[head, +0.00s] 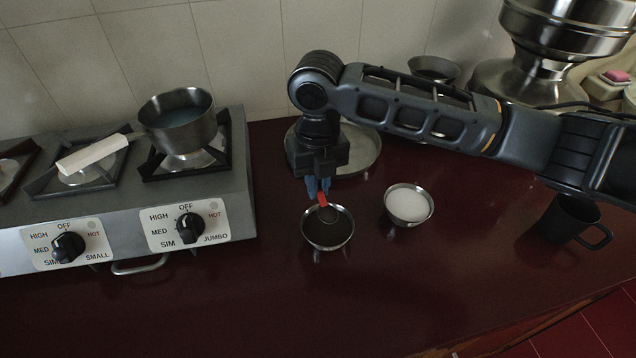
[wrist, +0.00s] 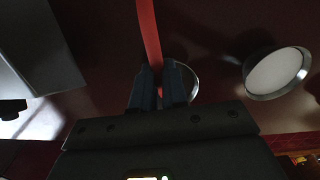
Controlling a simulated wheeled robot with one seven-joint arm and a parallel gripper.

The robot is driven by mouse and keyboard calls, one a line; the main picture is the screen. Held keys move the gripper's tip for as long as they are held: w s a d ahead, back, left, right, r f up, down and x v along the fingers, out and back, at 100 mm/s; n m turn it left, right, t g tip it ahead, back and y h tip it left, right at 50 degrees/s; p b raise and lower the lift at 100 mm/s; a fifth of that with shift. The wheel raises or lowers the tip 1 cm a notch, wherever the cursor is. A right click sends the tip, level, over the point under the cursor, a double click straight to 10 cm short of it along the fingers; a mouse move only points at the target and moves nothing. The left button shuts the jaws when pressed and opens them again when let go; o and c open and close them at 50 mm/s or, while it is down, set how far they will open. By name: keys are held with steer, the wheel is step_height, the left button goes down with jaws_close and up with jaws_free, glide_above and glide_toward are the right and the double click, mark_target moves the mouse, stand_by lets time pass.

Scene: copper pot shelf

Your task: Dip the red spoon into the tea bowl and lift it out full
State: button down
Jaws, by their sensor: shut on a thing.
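The tea bowl (head: 328,246) is a small metal bowl filled with dark stuff, standing on the dark red counter. My gripper (head: 318,188) points down just above its far rim, shut on the red spoon (head: 322,199). The spoon's head is over or in the far part of the bowl; I cannot tell whether it touches the tea. In the wrist view, the fingers (wrist: 158,84) grip the red handle (wrist: 149,35), which runs up out of the picture. The bowl's rim (wrist: 195,80) shows partly behind the fingers, which hide the rest.
A metal bowl of white stuff (head: 409,204) stands right of the tea bowl. A stove (head: 125,215) with a pan (head: 178,120) is at left. A round metal plate (head: 362,150) lies behind my gripper. A dark mug (head: 572,218) is at right. The front counter is clear.

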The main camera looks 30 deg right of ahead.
steer(key=shift+d, duration=0.75)
steer(key=shift+a, duration=1.45)
steer(key=shift+d, duration=1.45)
steer(key=shift+a, duration=1.5)
steer(key=shift+d, duration=1.5)
steer(key=shift+a, duration=0.15)
steer(key=shift+a, duration=0.6)
